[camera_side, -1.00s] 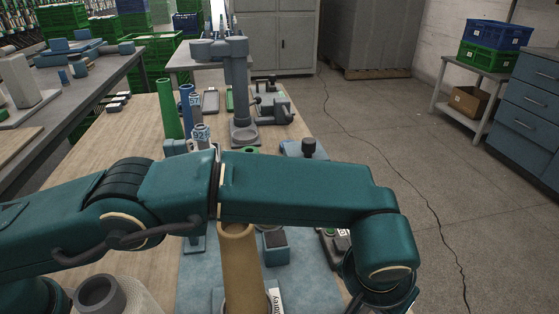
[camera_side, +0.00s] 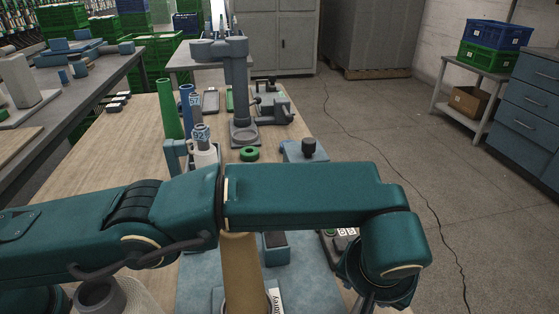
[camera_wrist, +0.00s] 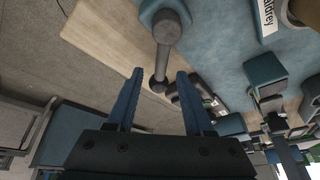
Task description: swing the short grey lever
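In the wrist view the short grey lever (camera_wrist: 163,58) runs from a round grey hub on a blue block down to a small rounded end. My gripper (camera_wrist: 160,74) is open, with its two blue fingers apart. The lever's lower end shows between the fingers in the picture, with a gap on each side; I cannot tell how far it is from them in depth. In the side view my arm covers the lever, and the fingers cannot be made out below the wrist.
A green ring (camera_side: 249,154), a grey post (camera_side: 238,90) and a blue block with a dark knob (camera_side: 308,148) lie beyond. Open floor is at the right.

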